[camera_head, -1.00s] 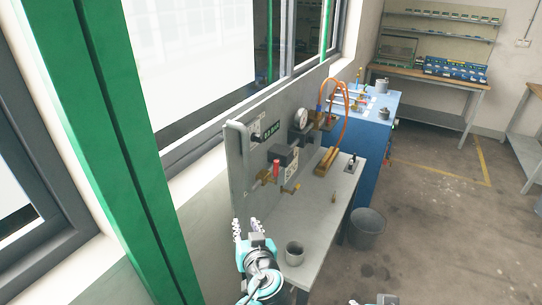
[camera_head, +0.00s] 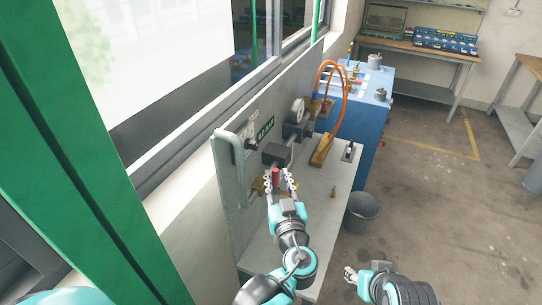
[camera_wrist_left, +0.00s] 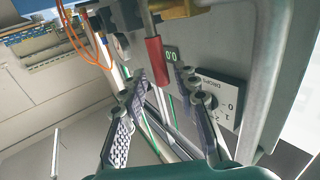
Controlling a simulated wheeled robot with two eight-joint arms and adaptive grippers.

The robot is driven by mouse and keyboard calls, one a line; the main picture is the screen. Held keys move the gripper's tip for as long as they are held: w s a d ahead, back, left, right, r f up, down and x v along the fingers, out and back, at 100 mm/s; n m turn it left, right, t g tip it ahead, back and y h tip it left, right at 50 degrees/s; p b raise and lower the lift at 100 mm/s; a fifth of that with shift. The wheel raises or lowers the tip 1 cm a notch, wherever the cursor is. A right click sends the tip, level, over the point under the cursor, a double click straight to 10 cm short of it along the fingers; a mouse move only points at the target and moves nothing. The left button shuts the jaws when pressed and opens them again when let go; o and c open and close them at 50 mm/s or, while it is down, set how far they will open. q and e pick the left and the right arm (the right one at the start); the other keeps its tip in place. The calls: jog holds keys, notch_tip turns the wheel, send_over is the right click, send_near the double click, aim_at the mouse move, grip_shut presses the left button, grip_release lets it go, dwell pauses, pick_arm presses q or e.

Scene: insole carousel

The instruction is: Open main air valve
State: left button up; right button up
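The main air valve has a red handle (camera_head: 276,175) and brass body (camera_head: 260,187) on the grey panel. The handle also shows in the left wrist view (camera_wrist_left: 156,62). My left gripper (camera_head: 280,178) is open at the valve, with the red handle between its fingertips in the head view. In the left wrist view my left gripper (camera_wrist_left: 162,80) has gaps on both sides of the handle, and I see no grip on it.
The grey panel (camera_head: 228,185) carries a green display (camera_head: 265,128), a round gauge (camera_head: 298,108) and a bent grey pipe (camera_head: 237,150). An orange hose (camera_head: 345,90) arches behind. A grey bin (camera_head: 362,212) stands on the floor right of the bench (camera_head: 325,210).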

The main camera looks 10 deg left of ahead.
pick_arm(q)
jog(key=x, duration=0.6)
jog(key=shift+b, duration=0.4)
jog(key=shift+w, duration=0.1)
grip_shut()
